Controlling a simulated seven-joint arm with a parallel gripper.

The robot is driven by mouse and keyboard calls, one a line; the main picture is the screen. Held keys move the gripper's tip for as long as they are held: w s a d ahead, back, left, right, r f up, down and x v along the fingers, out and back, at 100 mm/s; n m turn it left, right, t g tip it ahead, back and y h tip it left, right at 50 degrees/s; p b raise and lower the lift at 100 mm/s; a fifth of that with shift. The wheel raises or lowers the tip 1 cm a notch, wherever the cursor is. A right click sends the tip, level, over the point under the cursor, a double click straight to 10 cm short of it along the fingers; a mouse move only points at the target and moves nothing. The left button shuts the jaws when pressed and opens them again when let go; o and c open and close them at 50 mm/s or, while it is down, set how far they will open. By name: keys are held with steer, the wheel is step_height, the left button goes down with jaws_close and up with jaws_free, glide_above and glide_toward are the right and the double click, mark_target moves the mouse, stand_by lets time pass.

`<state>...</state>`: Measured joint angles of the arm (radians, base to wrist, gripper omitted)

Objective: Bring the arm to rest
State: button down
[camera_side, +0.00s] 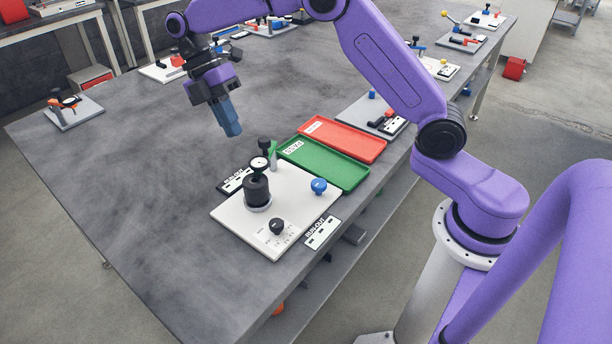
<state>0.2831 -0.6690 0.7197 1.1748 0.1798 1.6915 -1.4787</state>
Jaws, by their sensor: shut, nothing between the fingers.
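My gripper (232,130) hangs at the end of my purple arm, above the grey table (130,190). Its blue fingers are together and point down, with nothing held. It is behind and left of the white base plate (295,205), apart from it. The plate carries a black cylinder with a round dial (258,180), a blue knob (319,186) and a black knob (277,226). Text on the plate is too small to read.
A green tray (345,176) and a red tray (360,147) lie behind the plate. A small fixture (75,108) stands at the far left, with several more along the back and right edges. The table's left middle is clear.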

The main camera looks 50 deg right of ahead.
steer(key=s+d+m+t, duration=0.2)
steer(key=s+d+m, duration=0.2)
steer(key=s, duration=1.1)
steer(key=s+d+f+m+t, duration=0.1)
steer(key=s+d+m+t, duration=0.2)
steer(key=s, duration=1.3)
steer(key=shift+s+d+f+m+t, duration=0.2)
steer(key=shift+d+m+t, duration=0.1)
steer(key=shift+d+m, duration=0.6)
